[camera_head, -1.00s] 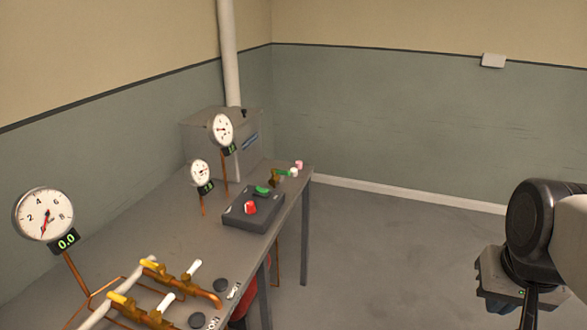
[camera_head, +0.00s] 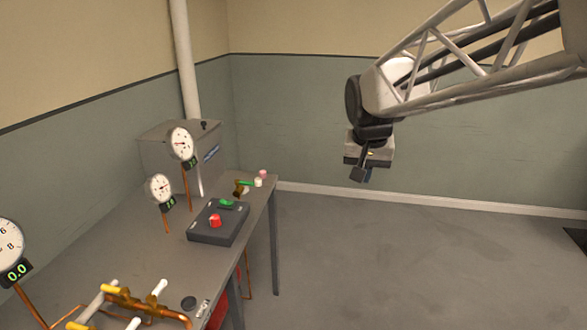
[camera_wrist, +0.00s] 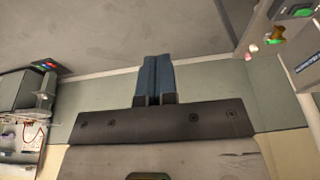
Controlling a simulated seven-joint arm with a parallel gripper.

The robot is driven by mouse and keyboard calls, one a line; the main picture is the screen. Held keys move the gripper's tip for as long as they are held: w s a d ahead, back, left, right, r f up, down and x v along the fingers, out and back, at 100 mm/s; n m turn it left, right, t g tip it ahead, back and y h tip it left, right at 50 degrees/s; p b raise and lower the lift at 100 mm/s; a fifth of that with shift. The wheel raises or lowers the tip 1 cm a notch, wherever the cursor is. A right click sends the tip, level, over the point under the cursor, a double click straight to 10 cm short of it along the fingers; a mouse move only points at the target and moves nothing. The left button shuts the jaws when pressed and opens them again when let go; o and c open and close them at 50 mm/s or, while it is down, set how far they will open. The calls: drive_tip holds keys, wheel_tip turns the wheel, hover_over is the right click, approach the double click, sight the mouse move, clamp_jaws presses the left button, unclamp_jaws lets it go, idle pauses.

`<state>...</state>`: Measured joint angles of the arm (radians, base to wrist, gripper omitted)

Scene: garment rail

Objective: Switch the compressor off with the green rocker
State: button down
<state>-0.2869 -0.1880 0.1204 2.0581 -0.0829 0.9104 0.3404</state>
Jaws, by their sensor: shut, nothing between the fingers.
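The green rocker (camera_head: 227,203) sits on a dark control box (camera_head: 205,236) on the grey bench, behind a red knob (camera_head: 215,221). In the wrist view a green part on a dark box, which looks like the rocker (camera_wrist: 302,11), shows at the top right corner. My gripper (camera_head: 359,176) is in the air over the floor, right of the bench and well apart from the box. Its two blue-grey fingers (camera_wrist: 156,76) are together with nothing between them. I cannot tell which way the rocker is tipped.
A brass valve with a green handle (camera_head: 240,187) stands behind the box. Two gauges (camera_head: 181,143) on copper stems and a grey cabinet (camera_head: 150,160) stand to its left and back. Brass valves with pale handles (camera_head: 122,296) lie in front. The floor right of the bench is clear.

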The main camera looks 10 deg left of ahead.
drive_tip(key=w+a+f, duration=0.1)
drive_tip(key=w+a, duration=0.8)
drive_tip(key=a, duration=0.2)
hover_over(222, 200)
drive_tip(key=s, duration=0.3)
drive_tip(key=s+f+x, duration=0.1)
drive_tip(key=s+x, duration=0.2)
drive_tip(key=x, duration=0.9)
drive_tip(key=shift+w+d+r+t+y, duration=0.1)
drive_tip(key=shift+d+r+t+y, duration=0.05)
drive_tip(key=shift+d+t+y, duration=0.2)
drive_tip(key=x, duration=0.8)
drive_tip(key=s+x, duration=0.1)
drive_tip(key=x, duration=0.3)
drive_tip(key=shift+w+f, duration=0.1)
drive_tip(key=shift+f, duration=0.25)
drive_tip(key=shift+a+f, duration=0.15)
drive_tip(key=shift+f, duration=0.55)
